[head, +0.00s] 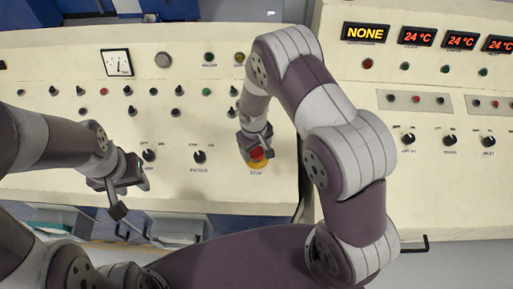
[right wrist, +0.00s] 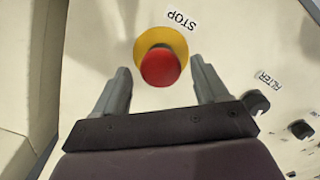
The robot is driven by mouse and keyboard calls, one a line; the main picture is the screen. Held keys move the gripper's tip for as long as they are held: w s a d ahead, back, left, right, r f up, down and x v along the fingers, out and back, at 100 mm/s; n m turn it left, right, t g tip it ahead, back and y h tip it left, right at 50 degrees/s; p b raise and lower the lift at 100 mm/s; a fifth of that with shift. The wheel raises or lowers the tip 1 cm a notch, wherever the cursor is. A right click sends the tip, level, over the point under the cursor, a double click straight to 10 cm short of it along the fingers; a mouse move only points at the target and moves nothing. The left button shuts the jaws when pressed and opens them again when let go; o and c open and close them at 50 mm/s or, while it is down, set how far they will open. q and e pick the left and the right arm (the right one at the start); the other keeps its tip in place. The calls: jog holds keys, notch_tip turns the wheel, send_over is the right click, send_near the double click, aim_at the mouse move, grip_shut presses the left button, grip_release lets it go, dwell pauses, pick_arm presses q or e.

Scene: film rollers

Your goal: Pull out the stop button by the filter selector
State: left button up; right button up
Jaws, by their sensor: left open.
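The stop button is a red mushroom head (right wrist: 160,67) on a yellow base (right wrist: 150,38), with STOP printed beside it. In the head view the red button (head: 257,153) sits at the lower edge of the cream panel. My right gripper (right wrist: 160,88) is open, its fingers on either side of the button and apart from it in the right wrist view. The filter selector (right wrist: 256,102) is a black knob to the right of the gripper there; it also shows in the head view (head: 199,157). My left gripper (head: 127,198) is in front of the panel's lower left part, open.
The cream panel (head: 60,130) carries several small knobs and lamps and a gauge (head: 117,62). A second panel (head: 350,120) with orange displays stands at the right. Another black knob (head: 149,155) is near my left gripper.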

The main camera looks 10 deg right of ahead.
aim_at(255, 154)
jog(key=shift+s, duration=0.15)
jog(key=shift+r, duration=0.15)
notch_tip(255, 154, up, 12)
jog(key=b, duration=0.2)
jog(key=shift+s+a+r+b, duration=0.15)
jog(key=shift+a+r+b, duration=0.05)
jog(key=shift+a+b, duration=0.2)
